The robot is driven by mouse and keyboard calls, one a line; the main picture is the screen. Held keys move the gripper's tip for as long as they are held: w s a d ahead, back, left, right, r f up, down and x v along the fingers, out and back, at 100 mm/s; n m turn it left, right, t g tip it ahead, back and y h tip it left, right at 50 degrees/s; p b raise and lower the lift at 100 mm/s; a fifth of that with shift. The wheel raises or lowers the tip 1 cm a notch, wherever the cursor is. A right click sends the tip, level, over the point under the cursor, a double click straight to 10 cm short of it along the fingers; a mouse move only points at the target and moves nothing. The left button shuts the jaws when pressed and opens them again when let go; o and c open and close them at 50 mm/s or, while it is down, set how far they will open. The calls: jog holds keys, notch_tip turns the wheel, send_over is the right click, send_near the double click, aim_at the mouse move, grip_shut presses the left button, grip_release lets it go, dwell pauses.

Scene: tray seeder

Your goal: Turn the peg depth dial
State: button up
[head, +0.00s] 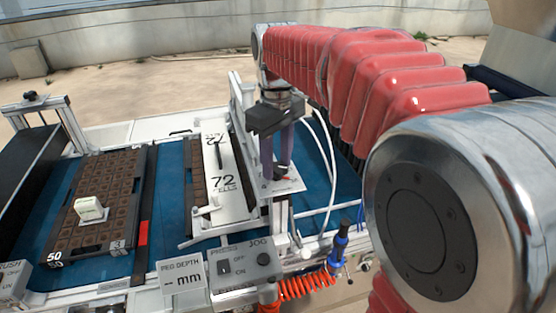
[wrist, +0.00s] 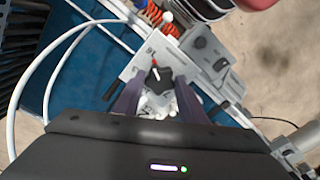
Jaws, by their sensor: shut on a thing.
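The peg depth dial (wrist: 158,76) is a small black knob with a pale pointer line on a light plate with a red mark, seen in the wrist view. In the head view the dial (head: 281,173) shows dark at the fingertips, partly covered by them. My gripper (head: 278,164) points down over the plate, its purplish fingers on either side of the knob. In the wrist view my gripper (wrist: 157,86) is shut on the dial. A sign reading "PEG DEPTH -- mm" (head: 182,282) stands at the front of the machine.
A brown cell tray (head: 128,165) with a small pale block (head: 90,209) lies on the blue belt (head: 168,180). A white panel marked 72 (head: 222,165) stands left of the gripper. White hoses (head: 325,150) curve close on the right. A jog box (head: 243,264) sits in front.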

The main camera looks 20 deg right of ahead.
aim_at(276, 166)
jog(key=shift+r+m, duration=0.1)
jog(key=shift+m, duration=0.2)
jog(key=o, duration=1.1)
jog(key=shift+c, duration=0.2)
notch_tip(276, 166, up, 14)
jog(key=shift+f, duration=0.2)
